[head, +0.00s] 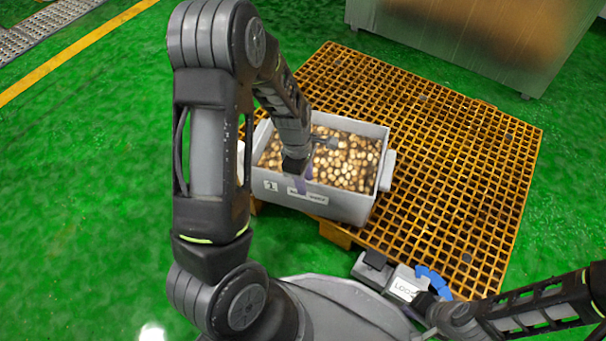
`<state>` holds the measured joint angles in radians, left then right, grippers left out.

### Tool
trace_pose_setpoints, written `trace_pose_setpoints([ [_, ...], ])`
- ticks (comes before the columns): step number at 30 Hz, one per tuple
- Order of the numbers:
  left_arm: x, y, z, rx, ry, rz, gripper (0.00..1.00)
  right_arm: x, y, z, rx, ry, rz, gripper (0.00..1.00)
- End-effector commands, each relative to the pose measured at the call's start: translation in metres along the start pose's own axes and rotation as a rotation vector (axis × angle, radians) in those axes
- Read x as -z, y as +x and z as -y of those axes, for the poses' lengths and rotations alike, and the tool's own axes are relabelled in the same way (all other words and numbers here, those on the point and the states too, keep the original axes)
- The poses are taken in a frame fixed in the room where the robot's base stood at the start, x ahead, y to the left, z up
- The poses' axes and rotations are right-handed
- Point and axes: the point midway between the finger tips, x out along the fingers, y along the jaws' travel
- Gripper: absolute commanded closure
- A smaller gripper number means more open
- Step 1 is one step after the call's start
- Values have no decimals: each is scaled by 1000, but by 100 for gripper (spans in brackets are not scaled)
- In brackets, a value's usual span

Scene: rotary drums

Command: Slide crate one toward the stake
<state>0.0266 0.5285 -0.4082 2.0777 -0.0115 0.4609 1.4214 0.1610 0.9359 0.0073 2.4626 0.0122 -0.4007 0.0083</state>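Crate one (345,208) is a grey crate with a "1" label on its near wall, filled with small brown and cream pieces. It sits on the near left part of the orange pallet. My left gripper (302,184) is over the crate's near wall, pointing down at the rim. Its fingers are small and partly hidden by my arm, so I cannot tell whether they are open or touching the rim. My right gripper (428,302) is low at the right, by a grey block; its fingers are not clear. I cannot make out a stake.
The orange grid pallet (455,150) has wide free room right of and behind the crate. A metal cabinet (460,35) stands beyond it. A grey block with a lettered white label (403,288) and blue parts (434,281) is at the pallet's near edge. Green floor surrounds it.

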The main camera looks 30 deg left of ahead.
Motion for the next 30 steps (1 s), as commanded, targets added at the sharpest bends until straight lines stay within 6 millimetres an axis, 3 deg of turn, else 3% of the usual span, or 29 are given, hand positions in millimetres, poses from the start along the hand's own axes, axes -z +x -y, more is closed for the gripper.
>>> trace_pose_setpoints([
  [3, 0, 9, 0, 1, -1, 0, 66, 1, 4, -2, 1, 0, -1, 100],
  [12, 0, 9, 0, 0, 0, 0, 66, 1, 4, -1, 1, 0, -2, 100],
  [24, 0, 9, 0, 0, 0, 0, 98, 1, 4, -1, 1, 0, -1, 100],
  [30, 0, 9, 0, 0, 0, 0, 100, 1, 4, -1, 1, 0, -1, 100],
])
